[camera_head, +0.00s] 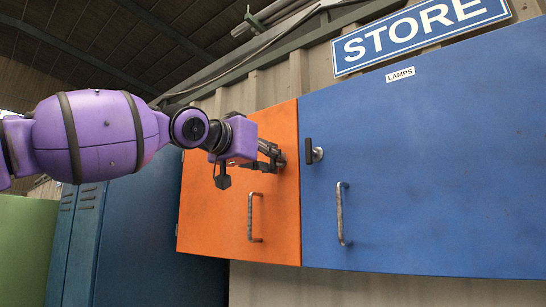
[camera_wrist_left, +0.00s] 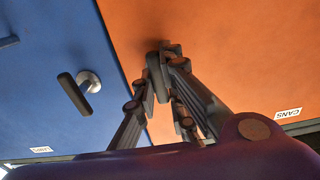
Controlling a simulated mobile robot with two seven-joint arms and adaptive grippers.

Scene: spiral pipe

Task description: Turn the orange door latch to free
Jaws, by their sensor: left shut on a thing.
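The orange door (camera_head: 215,200) is closed, with its latch (camera_head: 282,158) near the upper right edge. My left gripper (camera_head: 273,157) reaches in from the left and is shut on this latch. In the left wrist view the fingers of the left gripper (camera_wrist_left: 162,72) close around the dark latch handle (camera_wrist_left: 170,48) against the orange door (camera_wrist_left: 220,50). My right gripper is in neither view.
A blue door (camera_head: 430,170) stands right of the orange one, with its own black latch (camera_head: 308,151) upright and a bar handle (camera_head: 341,215). The orange door's bar handle (camera_head: 250,218) hangs below my gripper. Dark blue lockers (camera_head: 140,250) stand at the lower left.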

